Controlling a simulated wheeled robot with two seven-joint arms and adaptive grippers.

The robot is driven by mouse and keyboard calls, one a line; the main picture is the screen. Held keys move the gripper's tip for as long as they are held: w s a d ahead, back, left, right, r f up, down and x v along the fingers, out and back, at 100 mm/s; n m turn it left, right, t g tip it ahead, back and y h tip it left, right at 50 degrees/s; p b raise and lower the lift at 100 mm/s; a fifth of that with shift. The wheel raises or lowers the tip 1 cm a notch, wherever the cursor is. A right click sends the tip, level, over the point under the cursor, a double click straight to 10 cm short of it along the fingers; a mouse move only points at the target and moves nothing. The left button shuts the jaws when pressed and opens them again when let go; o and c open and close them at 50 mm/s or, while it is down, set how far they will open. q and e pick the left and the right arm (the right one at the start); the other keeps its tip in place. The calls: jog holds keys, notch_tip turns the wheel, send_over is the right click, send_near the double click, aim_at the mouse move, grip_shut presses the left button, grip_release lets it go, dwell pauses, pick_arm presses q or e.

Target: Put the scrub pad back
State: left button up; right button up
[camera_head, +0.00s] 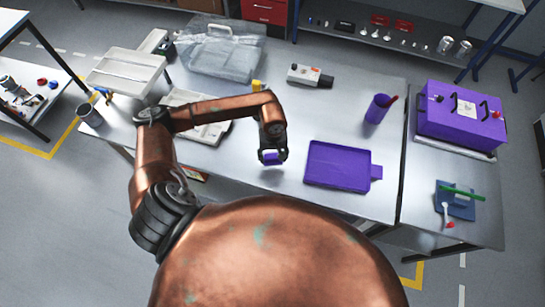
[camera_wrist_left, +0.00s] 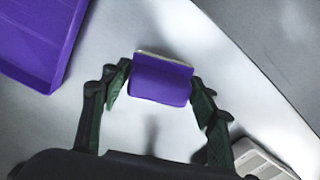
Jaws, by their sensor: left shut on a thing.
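The scrub pad (camera_head: 272,158) is a small purple block with a thin pale layer along one edge, clearer in the left wrist view (camera_wrist_left: 161,80). My left gripper (camera_head: 271,155) is shut on it, with a dark green finger at each side, also seen in the left wrist view (camera_wrist_left: 160,88). The pad is over the bare table, left of the flat purple tray (camera_head: 311,172), and appears apart from it. The tray also shows at the upper left of the left wrist view (camera_wrist_left: 45,78). My right gripper is not in view.
A purple cup (camera_head: 377,110) with a red-ended tool stands behind the tray. A purple machine (camera_head: 450,128) and a blue block (camera_head: 452,207) with a green stick are on the right. A clear case (camera_head: 220,58) and a grey-white tray (camera_head: 125,72) are at the back left. Bare table surrounds the pad.

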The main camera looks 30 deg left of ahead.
aim_at(273, 155)
pick_arm(q)
jog(key=shift+w+a+f, duration=0.25)
jog(key=shift+w+f, duration=0.1)
jog(key=shift+f, duration=0.1)
jog(key=shift+w+a+f, duration=0.2)
jog(key=shift+w+f, duration=0.1)
jog(key=shift+f, duration=0.15)
jog(key=shift+w+a+f, duration=0.25)
jog(key=shift+w+f, duration=0.05)
jog(key=shift+f, duration=0.25)
notch_tip(273, 155, down, 3)
jog(key=shift+r+p, duration=0.15)
jog(key=shift+p, duration=0.7)
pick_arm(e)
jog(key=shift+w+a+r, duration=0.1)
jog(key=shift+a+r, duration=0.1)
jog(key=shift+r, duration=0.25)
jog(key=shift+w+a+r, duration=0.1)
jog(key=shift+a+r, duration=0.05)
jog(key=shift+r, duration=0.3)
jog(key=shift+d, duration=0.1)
